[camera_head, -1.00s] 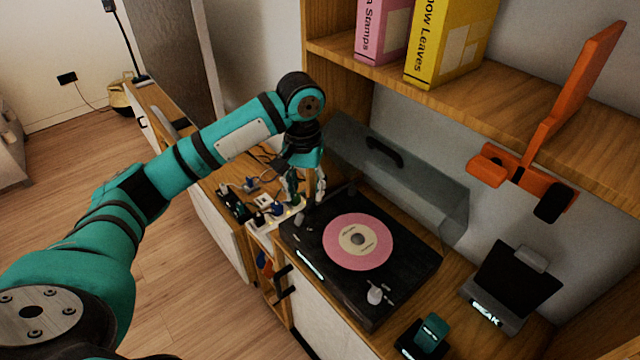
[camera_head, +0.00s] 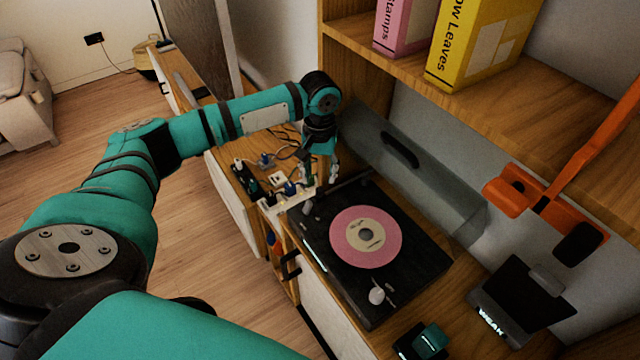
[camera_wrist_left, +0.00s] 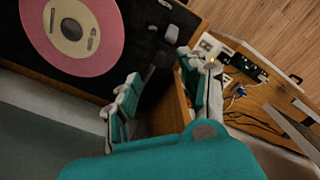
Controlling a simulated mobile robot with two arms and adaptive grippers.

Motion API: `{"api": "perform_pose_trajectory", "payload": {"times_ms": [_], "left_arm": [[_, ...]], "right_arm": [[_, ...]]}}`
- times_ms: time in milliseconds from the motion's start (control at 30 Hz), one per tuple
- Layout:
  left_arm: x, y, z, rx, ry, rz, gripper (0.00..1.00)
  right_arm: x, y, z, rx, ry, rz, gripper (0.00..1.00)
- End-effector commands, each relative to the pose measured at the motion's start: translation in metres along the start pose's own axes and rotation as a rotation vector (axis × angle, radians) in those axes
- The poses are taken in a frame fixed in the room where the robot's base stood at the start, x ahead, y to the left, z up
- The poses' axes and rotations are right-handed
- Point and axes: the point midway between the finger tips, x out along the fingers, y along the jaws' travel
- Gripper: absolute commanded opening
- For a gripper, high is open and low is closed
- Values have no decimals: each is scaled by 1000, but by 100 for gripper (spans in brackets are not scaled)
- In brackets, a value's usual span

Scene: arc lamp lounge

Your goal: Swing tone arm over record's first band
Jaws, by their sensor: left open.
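The pink record (camera_head: 345,245) with a cream label lies on the black turntable (camera_head: 425,263). It also shows at the upper left of the left wrist view (camera_wrist_left: 103,45). A dark arm-like bar (camera_wrist_left: 157,62), apparently the tone arm, lies along the turntable's edge beside the record, partly between my fingers in the picture. My left gripper (camera_head: 322,178) is open at the turntable's far left corner, apart from the record. Its two fingers (camera_wrist_left: 165,88) are spread in the wrist view. I cannot tell whether either finger touches the bar.
A clear tinted lid (camera_head: 440,185) stands behind the turntable. A power strip (camera_head: 285,200) with plugs and cables lies left of it. A shelf (camera_head: 510,100) with binders overhangs behind. An orange bracket (camera_head: 560,205) and a dark stand (camera_head: 520,300) are at right.

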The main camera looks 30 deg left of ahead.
Motion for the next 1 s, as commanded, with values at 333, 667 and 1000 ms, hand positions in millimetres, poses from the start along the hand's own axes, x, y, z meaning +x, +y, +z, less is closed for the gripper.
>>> {"api": "perform_pose_trajectory", "payload": {"times_ms": [333,667,1000], "left_arm": [[51,0,0,0,-1,-1,44],[58,0,0,1,0,0,44],[58,0,0,1,0,0,6]], "right_arm": [[-9,2,-5,-1,4,2,40],[-10,0,12,-1,-21,-1,40],[-10,1,3,-1,-6,1,40]]}}
